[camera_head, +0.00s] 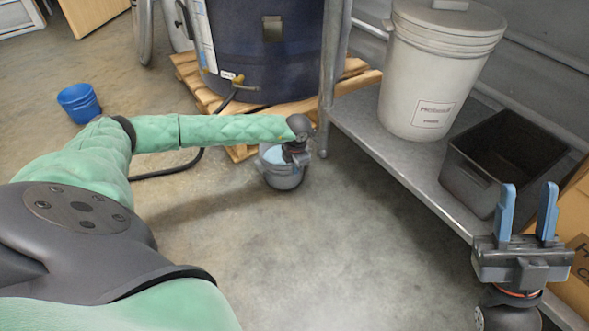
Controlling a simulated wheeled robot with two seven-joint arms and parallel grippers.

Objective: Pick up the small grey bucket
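The small grey bucket (283,180) stands on the concrete floor in front of the wooden pallet, left of the metal shelf. Something light blue shows inside its rim. My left arm reaches across from the left, and my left gripper (293,158) is over the bucket's rim, pointing down. Its fingers are hidden or too small to make out, so I cannot tell whether it touches or grips the bucket. My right gripper (526,212) is at the lower right with its two blue fingers apart, pointing up, empty and far from the bucket.
A dark blue barrel (265,50) stands on a wooden pallet (217,103), with a black hose on the floor. A blue bucket (79,103) is at left. The metal shelf (360,122) holds a white lidded bucket (430,75) and a black bin (480,170). Floor in front is clear.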

